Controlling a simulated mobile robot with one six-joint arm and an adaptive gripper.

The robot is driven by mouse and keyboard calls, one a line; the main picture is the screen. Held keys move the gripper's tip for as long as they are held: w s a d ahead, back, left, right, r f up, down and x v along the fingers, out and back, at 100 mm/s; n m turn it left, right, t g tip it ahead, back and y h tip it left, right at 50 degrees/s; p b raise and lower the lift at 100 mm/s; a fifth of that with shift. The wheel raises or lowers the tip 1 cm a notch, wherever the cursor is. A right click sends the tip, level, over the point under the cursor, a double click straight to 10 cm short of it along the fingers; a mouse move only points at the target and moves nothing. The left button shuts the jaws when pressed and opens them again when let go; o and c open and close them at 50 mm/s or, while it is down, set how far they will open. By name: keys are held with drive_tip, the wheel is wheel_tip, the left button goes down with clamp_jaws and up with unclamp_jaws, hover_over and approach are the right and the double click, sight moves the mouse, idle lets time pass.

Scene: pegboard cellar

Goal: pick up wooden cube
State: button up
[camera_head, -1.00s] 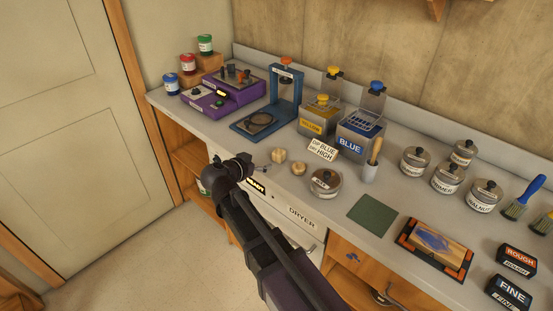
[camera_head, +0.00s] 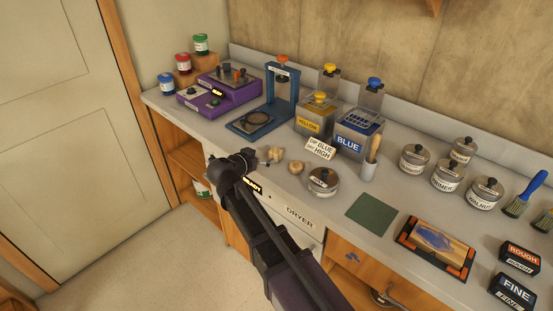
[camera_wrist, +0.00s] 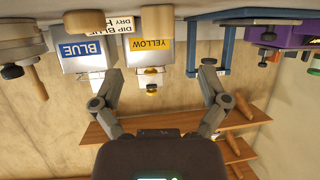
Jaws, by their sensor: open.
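Two small pale wooden pieces lie on the grey counter near its front edge in the head view: a left piece (camera_head: 276,154) and a right piece (camera_head: 297,167). They are too small there to tell which is the cube. In the wrist view, which is upside down, a blocky wooden piece (camera_wrist: 157,20) shows at the top middle and a rounder one (camera_wrist: 85,22) to its left. My gripper (camera_wrist: 158,72) is open, its fingers spread wide with nothing between them. In the head view it is at the counter's front edge, just left of the left piece.
A purple machine (camera_head: 226,90) is further left. A green mat (camera_head: 371,214) lies to the right.

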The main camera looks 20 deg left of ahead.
sight(274, 152)
drive_tip(key=shift+b+x, duration=0.45)
drive_tip(key=shift+x, duration=1.25)
drive_tip(key=shift+b+x, duration=0.95)
drive_tip(key=shift+x, duration=1.6)
drive_tip(key=c, duration=1.1)
